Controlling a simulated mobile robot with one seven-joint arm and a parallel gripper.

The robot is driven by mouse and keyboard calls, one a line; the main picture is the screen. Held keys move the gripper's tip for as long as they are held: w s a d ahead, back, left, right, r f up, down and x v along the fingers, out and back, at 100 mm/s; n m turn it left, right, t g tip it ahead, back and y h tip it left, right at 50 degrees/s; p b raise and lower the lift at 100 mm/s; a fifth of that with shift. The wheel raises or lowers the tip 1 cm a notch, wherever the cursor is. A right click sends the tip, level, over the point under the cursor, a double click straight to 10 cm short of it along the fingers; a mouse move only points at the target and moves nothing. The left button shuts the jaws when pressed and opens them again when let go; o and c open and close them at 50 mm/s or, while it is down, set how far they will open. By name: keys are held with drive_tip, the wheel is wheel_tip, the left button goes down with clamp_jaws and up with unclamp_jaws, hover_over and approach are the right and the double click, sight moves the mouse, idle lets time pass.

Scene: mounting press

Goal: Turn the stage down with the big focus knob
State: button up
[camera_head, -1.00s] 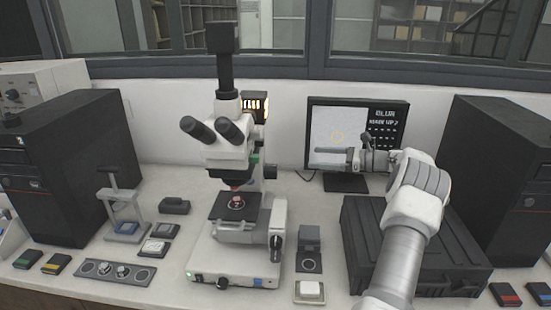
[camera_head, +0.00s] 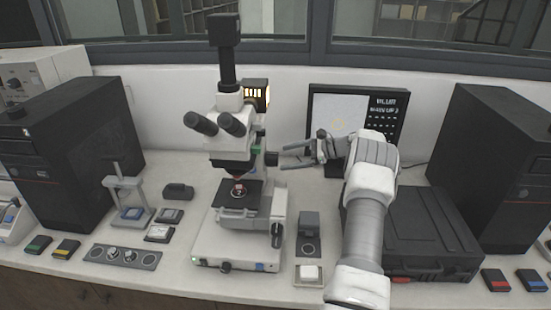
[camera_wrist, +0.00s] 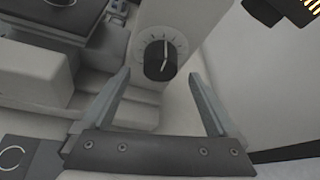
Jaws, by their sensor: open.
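The microscope (camera_head: 233,157) stands on the bench with its dark stage (camera_head: 252,197) above a white base. The big focus knob (camera_head: 277,229) is a black disc on the right side of the stand. In the wrist view the knob (camera_wrist: 160,60) shows a white pointer and tick marks around it. In the wrist view my gripper's fingertips (camera_wrist: 160,75) flank the knob with gaps on both sides; I see no contact.
The monitor (camera_head: 339,122) behind my arm reads "BLUR" above a smaller line ending in "UP 2". A lit lamp housing (camera_head: 256,94) is behind the microscope. A small dark block (camera_head: 309,222) and a black case (camera_head: 430,232) stand to the right.

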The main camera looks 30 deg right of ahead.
sight(275, 160)
drive_tip(key=x, duration=0.5)
drive_tip(key=shift+a+p, duration=0.1)
drive_tip(key=shift+p, duration=0.2)
drive_tip(key=shift+f, duration=0.1)
drive_tip(key=c, duration=1.4)
